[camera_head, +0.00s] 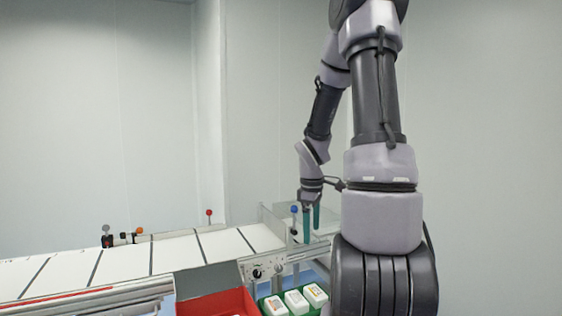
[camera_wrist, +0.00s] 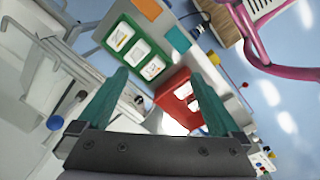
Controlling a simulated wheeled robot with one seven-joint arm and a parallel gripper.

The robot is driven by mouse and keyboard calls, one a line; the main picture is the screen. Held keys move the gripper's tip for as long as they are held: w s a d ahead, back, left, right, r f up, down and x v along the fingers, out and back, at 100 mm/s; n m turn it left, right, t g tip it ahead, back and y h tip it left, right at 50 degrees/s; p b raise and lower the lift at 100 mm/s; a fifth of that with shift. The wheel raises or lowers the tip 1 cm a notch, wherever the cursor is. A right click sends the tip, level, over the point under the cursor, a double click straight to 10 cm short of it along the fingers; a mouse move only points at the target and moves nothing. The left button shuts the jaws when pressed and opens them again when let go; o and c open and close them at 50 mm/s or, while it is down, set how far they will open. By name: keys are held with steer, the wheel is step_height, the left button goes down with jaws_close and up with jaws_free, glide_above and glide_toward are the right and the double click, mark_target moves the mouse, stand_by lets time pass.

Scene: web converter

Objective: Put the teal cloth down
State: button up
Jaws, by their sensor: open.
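My gripper (camera_head: 311,224) points down beside the far right end of the conveyor. In the wrist view its two teal-green fingers (camera_wrist: 160,95) are spread apart with nothing between them touching either one. The teal square is beyond the fingertips, apart from them.
A green tray (camera_wrist: 112,43) holds white boxes, and a red bin (camera_wrist: 168,88) stands nearby. An orange square (camera_wrist: 148,8) lies by the tray. The white conveyor (camera_head: 125,264) has metal rails and knobbed posts. A pink tubular frame (camera_wrist: 262,50) is at the wrist view's right.

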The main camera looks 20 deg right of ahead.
steer(key=s+a+r+m+t+y, duration=0.1)
steer(key=s+a+r+m+t, duration=0.1)
steer(key=s+a+r+m, duration=0.2)
steer(key=s+a+r+m+t+y, duration=0.1)
steer(key=s+a+r+m, duration=0.3)
steer(key=r, duration=0.7)
steer(key=s+a+r+m+t, duration=0.3)
steer(key=s+a+r+m, duration=0.1)
steer(key=a+r, duration=0.4)
steer(key=shift+s+r+m+y, duration=0.2)
steer(key=shift+s+m+y, duration=0.2)
steer(key=shift+s, duration=0.5)
steer(key=shift+d+t, duration=0.1)
steer(key=shift+t, duration=0.2)
